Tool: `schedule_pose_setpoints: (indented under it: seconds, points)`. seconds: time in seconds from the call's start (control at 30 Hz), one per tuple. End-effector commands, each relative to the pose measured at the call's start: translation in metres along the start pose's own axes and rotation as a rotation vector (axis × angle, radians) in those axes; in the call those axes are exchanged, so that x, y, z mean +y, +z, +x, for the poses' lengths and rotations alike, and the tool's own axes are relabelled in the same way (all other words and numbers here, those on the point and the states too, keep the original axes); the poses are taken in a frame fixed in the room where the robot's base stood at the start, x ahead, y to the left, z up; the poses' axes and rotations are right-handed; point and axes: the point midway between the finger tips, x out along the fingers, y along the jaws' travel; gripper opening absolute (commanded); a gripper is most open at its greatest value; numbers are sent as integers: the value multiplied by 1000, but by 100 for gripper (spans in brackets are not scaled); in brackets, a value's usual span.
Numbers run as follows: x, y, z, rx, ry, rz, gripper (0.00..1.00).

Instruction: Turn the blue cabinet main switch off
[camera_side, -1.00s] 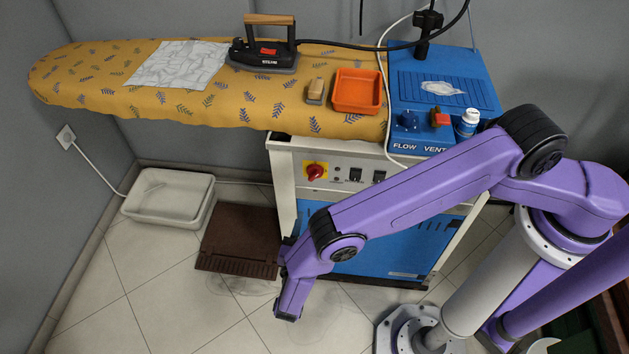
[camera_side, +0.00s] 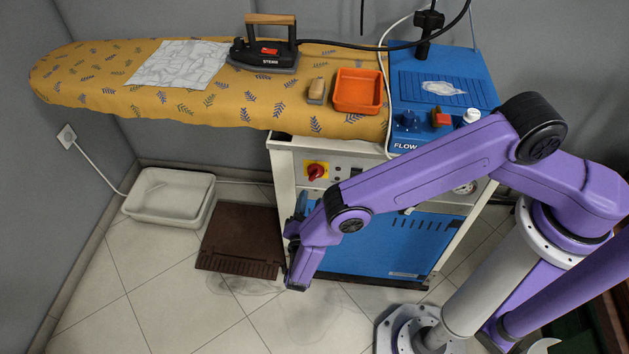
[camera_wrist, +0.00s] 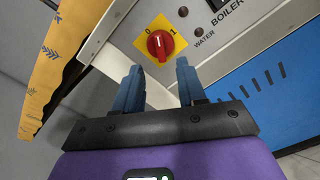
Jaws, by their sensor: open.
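The main switch is a red rotary knob (camera_side: 317,171) on a yellow plate, at the upper left of the white cabinet front with the blue lower panel. In the wrist view the knob (camera_wrist: 159,45) faces me, with "0" at its upper left and "1" at its right. I cannot clearly tell which mark it points to. My gripper (camera_wrist: 158,75) is open and empty, its two blue fingers apart just short of the knob, one towards each side. In the side view my gripper (camera_side: 301,204) is below the switch, partly hidden by my wrist.
The ironing board (camera_side: 200,95) overhangs to the upper left, carrying an iron (camera_side: 266,50) and an orange tray (camera_side: 358,91). "BOILER" and "WATER" labels with small indicators sit right of the switch. A brown pedal mat (camera_side: 240,235) and white basin (camera_side: 168,196) lie on the floor.

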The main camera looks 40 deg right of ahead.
Motion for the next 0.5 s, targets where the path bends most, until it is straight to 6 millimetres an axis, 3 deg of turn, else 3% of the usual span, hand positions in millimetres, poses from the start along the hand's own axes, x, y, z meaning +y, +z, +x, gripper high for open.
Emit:
schedule_pose_setpoints:
  seconds: [0.2,0.5]
  points:
    - [0,0,41,-1,-3,0,40]
    - [0,0,71,0,-2,0,40]
